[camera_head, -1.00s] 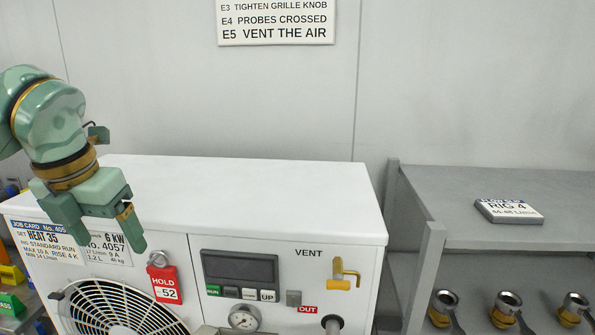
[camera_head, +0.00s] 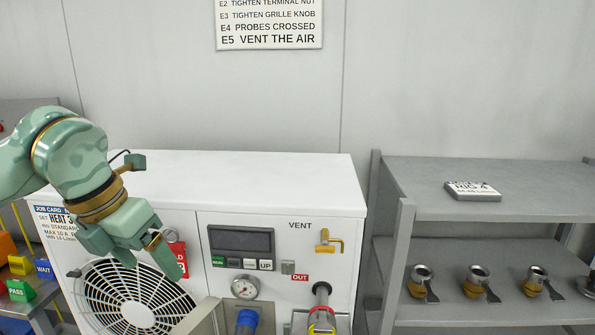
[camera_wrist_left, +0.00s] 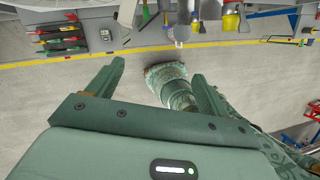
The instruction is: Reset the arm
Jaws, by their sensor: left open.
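My left arm comes in from the left in the head view. Its green gripper (camera_head: 153,258) hangs in front of the white heater unit (camera_head: 270,170), over the round fan grille (camera_head: 135,300) and beside the red HOLD tag (camera_head: 178,258), which it partly hides. In the left wrist view the same gripper (camera_wrist_left: 160,80) has its two fingers wide apart with nothing between them. Beyond the fingers that view shows the floor and a green rounded part of my own body. My right gripper does not show in either view.
A grey shelf (camera_head: 500,245) with several brass-and-metal fittings stands at right. Coloured blocks, including a green one (camera_head: 20,290), sit at left. The unit's top is clear.

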